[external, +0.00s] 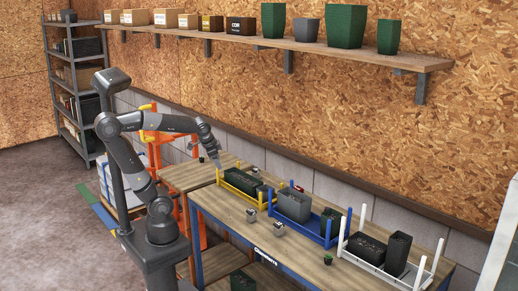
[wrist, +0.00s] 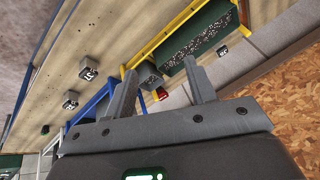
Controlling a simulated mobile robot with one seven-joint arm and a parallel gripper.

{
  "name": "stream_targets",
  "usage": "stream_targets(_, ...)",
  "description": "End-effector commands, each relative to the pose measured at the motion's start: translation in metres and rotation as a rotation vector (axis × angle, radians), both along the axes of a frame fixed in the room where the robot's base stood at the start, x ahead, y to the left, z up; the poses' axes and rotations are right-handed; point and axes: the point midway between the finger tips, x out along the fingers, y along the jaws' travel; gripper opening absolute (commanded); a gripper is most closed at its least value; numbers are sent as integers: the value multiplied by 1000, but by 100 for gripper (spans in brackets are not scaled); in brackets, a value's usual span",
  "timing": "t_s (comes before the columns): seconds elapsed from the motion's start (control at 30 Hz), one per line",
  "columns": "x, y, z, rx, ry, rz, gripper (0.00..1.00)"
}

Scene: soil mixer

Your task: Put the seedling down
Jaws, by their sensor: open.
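My gripper (external: 216,162) is open above the far left part of the workbench, near the yellow rack. In the wrist view its two fingers (wrist: 159,66) stand apart with nothing held between them. A small dark pot with a bit of green (external: 327,259), which looks like the seedling, stands upright on the bench near the front edge, well away from my gripper. A tiny dark thing (wrist: 45,129) at the left of the wrist view may be the same pot, too small to tell.
The yellow rack (external: 263,207) holds a dark soil-filled planter (wrist: 192,45). The blue rack (external: 316,240) holds a grey planter (external: 293,206). The white rack (external: 352,258) holds black planters. Small metallic cubes (external: 279,229) stand on the bench (external: 232,217). A shelf (external: 285,44) with pots hangs above.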

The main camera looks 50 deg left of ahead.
Motion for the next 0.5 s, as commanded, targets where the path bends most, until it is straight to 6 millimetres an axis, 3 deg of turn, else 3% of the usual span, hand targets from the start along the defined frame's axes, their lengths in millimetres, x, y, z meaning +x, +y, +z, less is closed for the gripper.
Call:
stream_targets(0.27, 72, -74, -6, 312, 65, -448, 51)
stream_targets(0.5, 117, -167, -23, 597, 79, -825, 51)
